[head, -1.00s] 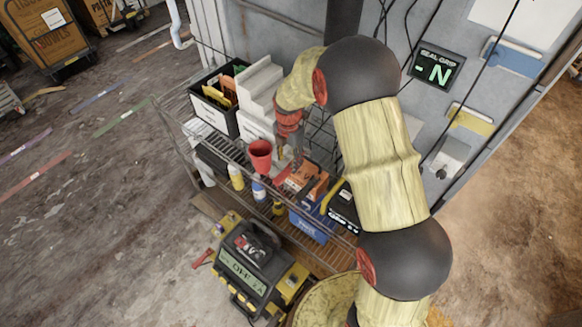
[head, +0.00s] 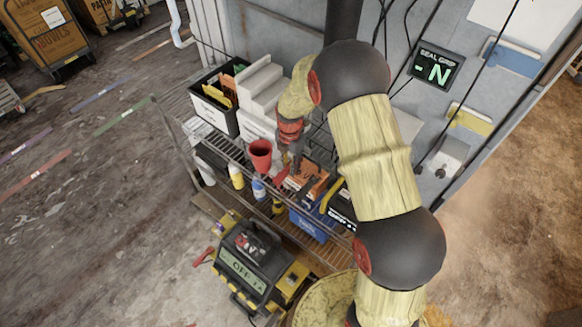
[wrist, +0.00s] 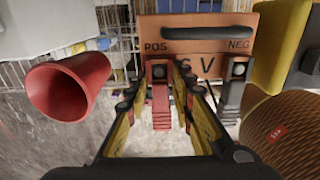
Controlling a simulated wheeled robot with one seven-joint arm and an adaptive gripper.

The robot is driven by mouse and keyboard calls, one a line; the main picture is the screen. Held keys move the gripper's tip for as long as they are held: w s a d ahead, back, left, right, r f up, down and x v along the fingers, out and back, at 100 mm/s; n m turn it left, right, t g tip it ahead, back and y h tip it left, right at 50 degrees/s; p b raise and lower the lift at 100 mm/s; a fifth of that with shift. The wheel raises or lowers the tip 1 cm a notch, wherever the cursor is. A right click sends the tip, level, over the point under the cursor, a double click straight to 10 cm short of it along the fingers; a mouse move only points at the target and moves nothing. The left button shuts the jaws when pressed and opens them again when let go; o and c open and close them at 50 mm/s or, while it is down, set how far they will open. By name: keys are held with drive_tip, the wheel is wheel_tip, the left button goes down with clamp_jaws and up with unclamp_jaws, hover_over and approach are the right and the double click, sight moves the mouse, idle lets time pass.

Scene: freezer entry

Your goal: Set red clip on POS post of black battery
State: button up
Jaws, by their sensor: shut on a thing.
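My gripper (head: 284,172) is over the wire shelf. In the wrist view its fingers (wrist: 162,118) are on either side of a red clip (wrist: 160,92), which they hold. The clip is at the POS side of an orange-brown battery (wrist: 197,36) marked POS, NEG and V; I cannot tell whether it bites the post. A black clip (wrist: 232,92) is at the NEG side. The orange battery also shows in the head view (head: 307,180), partly hidden. A black box with white lettering (head: 342,206) sits to its right, partly behind my arm; I cannot tell whether it is a battery.
A red cup (head: 260,154) stands left of my gripper, close by in the wrist view (wrist: 68,86). Several small bottles (head: 237,176) and a blue bin (head: 310,223) are along the shelf's front. A black-and-yellow charger (head: 250,262) reading OFF stands on the floor in front.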

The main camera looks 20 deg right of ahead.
sight(282, 178)
clamp_jaws()
drive_tip(key=shift+w+r, duration=0.1)
drive_tip(key=shift+r, duration=0.7)
drive_tip(key=s+a+r, duration=0.5)
drive_tip(key=r, duration=0.2)
drive_tip(key=s+a+r, duration=0.5)
drive_tip(key=r, duration=0.3)
drive_tip(key=shift+r+p, duration=0.2)
drive_tip(key=shift+p, duration=0.1)
idle(0.3)
